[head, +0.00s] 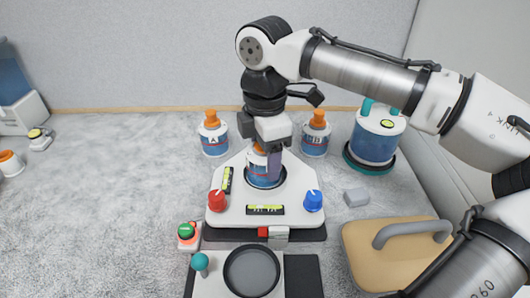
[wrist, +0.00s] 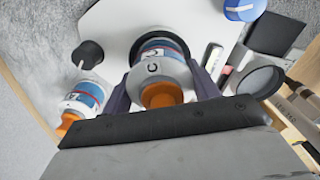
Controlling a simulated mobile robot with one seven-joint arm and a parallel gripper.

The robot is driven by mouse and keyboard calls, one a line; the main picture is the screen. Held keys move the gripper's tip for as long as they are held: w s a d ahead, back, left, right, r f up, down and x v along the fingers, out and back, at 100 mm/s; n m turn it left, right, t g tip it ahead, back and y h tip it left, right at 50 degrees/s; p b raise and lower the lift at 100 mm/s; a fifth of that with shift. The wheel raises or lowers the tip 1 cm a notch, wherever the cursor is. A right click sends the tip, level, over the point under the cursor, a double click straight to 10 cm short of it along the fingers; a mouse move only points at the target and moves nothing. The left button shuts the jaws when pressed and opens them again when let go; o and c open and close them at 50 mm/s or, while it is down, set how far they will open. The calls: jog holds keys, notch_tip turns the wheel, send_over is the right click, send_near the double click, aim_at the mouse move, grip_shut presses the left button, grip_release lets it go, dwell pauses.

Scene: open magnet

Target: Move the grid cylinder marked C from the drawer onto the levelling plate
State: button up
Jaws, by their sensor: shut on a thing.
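The grid cylinder marked C (head: 262,170) is blue and white with an orange cap. It stands upright at the dark round ring in the middle of the white levelling plate (head: 236,212). My gripper (head: 265,150) is shut on its upper part from above. The plate carries two bubble levels (head: 265,210), a red knob (head: 217,200) and a blue knob (head: 313,201).
Cylinder A (head: 213,138) and cylinder B (head: 314,138) stand behind the plate, left and right. A larger blue container (head: 375,138) stands at back right. A tan block with a grey handle (head: 375,262) lies front right. A dark round dish (head: 252,271) is in front.

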jog(key=shift+f, duration=0.15)
jog(key=shift+f, duration=0.1)
jog(key=o, duration=1.2)
notch_tip(320, 180, up, 13)
jog(key=shift+f, duration=0.15)
